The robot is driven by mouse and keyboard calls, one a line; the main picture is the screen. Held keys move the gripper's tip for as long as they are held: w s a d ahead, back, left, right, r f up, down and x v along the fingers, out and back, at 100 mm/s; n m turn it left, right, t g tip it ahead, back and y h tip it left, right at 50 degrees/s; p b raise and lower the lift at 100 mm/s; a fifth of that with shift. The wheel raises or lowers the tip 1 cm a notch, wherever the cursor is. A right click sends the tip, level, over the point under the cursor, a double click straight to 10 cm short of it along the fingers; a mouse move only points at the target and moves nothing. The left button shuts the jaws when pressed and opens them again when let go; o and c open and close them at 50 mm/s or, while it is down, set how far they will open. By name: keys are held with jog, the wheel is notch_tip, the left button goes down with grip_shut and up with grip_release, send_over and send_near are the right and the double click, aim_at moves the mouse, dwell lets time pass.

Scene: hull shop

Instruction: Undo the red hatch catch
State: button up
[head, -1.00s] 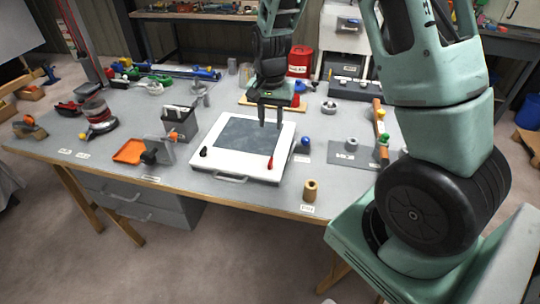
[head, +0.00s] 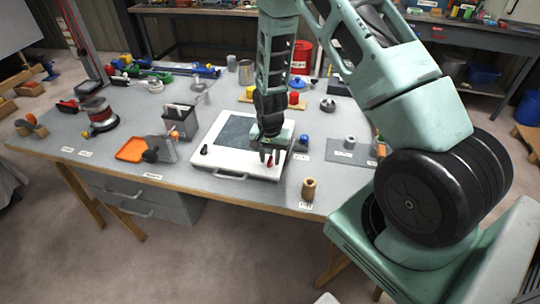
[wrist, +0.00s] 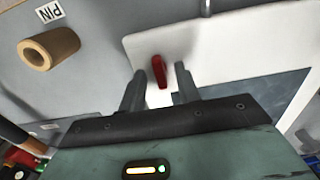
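The white hatch (head: 238,176) lies on the grey workbench, with a dark panel in its middle and a handle (head: 231,176) on its front edge. The red catch (head: 270,160) is near its front right corner. The catch also shows in the wrist view (wrist: 159,71), between the two finger tips and a little beyond them. A black catch (head: 204,149) is at the hatch's left side. My gripper (head: 267,157) is above the red catch, pointing down. In the wrist view my gripper (wrist: 159,80) is open, its fingers on either side of the catch; contact cannot be told.
A tan cylinder (head: 309,189) stands right of the hatch by a label. An orange tray (head: 132,150) and a grey bin (head: 181,121) stand to the left. The bench front edge is clear.

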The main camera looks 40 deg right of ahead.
grip_shut()
jog(key=shift+n, duration=0.3)
jog(key=n+b, duration=0.1)
jog(key=n, duration=0.2)
jog(key=n+b, duration=0.1)
jog(key=n, duration=0.4)
jog(key=shift+n, duration=0.4)
jog(key=n, duration=0.4)
jog(key=shift+n, duration=2.2)
